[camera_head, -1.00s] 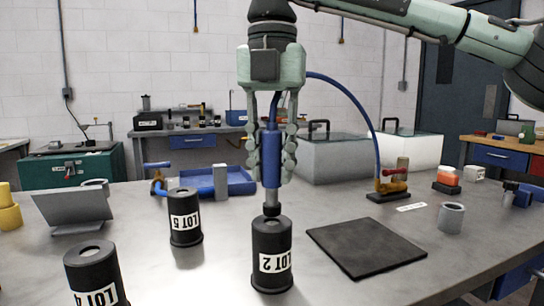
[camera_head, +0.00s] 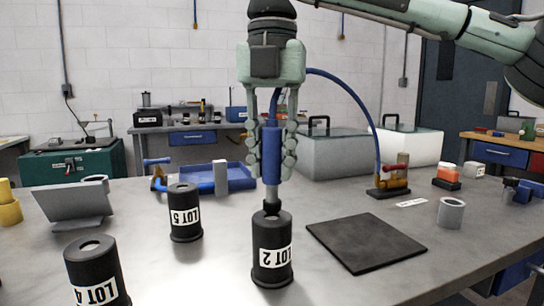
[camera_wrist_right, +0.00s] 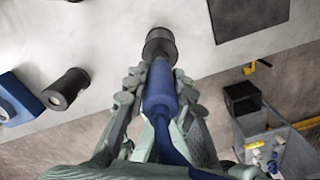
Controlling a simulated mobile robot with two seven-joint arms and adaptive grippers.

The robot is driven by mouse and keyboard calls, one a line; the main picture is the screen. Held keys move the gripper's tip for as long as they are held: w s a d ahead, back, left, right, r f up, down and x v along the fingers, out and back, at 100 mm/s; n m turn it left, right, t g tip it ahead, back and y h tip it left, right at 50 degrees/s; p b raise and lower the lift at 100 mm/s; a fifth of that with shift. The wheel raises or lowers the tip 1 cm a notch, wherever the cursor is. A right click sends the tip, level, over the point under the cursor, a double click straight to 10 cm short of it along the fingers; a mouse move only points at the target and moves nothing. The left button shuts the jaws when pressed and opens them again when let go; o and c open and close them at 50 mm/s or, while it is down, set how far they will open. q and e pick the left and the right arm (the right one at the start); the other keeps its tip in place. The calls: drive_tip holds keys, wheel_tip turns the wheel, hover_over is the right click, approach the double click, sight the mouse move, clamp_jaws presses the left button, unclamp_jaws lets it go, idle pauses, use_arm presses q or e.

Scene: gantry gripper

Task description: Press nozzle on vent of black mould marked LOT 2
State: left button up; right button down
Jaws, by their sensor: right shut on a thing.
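My right gripper (camera_head: 272,160) is shut on a blue nozzle (camera_head: 271,152) with a grey and black tip and a blue hose. The nozzle is upright, its tip at the top of the black mould marked LOT 2 (camera_head: 271,262); whether it presses on the vent I cannot tell, as the tip hides the vent. In the right wrist view the nozzle (camera_wrist_right: 159,92) points at a dark mould top (camera_wrist_right: 158,42). Black moulds marked LOT 5 (camera_head: 184,222) and LOT 4 (camera_head: 93,268) stand to the left. My left gripper is not in view.
A black mat (camera_head: 366,242) lies right of LOT 2. A grey cylinder (camera_head: 451,213) stands farther right. The hose arches to a brass fitting (camera_head: 392,183). A blue tray (camera_head: 236,178) and a grey slanted stand (camera_head: 77,205) are behind and left. Bare table surrounds LOT 2.

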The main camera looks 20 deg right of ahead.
sight(272, 119)
drive_tip(key=shift+f+b, duration=0.4)
drive_tip(key=shift+f, duration=0.2)
idle(1.1)
wheel_tip(272, 119, up, 3)
drive_tip(key=shift+f+p, duration=0.1)
drive_tip(key=shift+p, duration=1)
wheel_tip(272, 119, up, 2)
drive_tip(key=shift+r, duration=1.2)
